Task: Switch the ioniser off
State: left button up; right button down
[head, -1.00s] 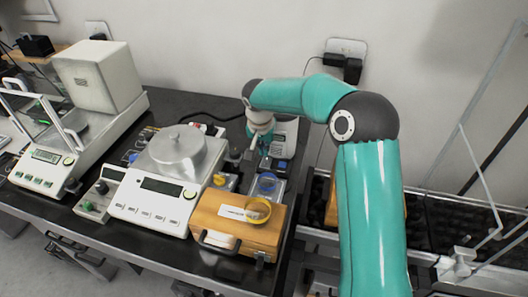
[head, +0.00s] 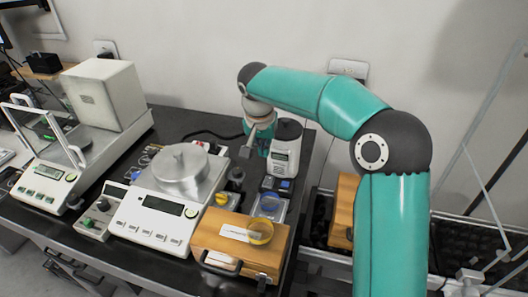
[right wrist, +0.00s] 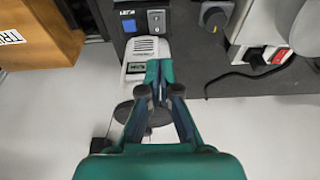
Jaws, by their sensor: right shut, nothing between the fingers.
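The box (head: 277,184) also shows in the head view. Directly behind it is a white unit (head: 286,150) with a round dark top; its pale face shows in the right wrist view (right wrist: 146,50). I cannot tell whether both are parts of the ioniser. My right gripper (right wrist: 158,78) is shut and empty, over the white unit and apart from the blue switch. In the head view the gripper (head: 262,142) is partly hidden. My left gripper is out of view.
A balance (head: 165,205) with a round pan stands left of the box. A wooden case (head: 235,245) with a yellow ring is in front. A dark knobbed item (head: 236,175) stands beside the box. A red switch (right wrist: 281,56) is at the right of the right wrist view.

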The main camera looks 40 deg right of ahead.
aim_at(270, 177)
jog(key=shift+d+r+t+h, duration=0.2)
jog(key=shift+d+t+h, duration=0.1)
jog(key=shift+h, duration=0.1)
jog(key=shift+f, duration=0.1)
jog(key=x, duration=0.9)
jog(key=p+x, duration=0.1)
jog(key=x, duration=0.3)
jog(key=shift+s+a+f, duration=0.25)
jog(key=shift+s+f, duration=0.05)
jog(key=shift+f, duration=0.25)
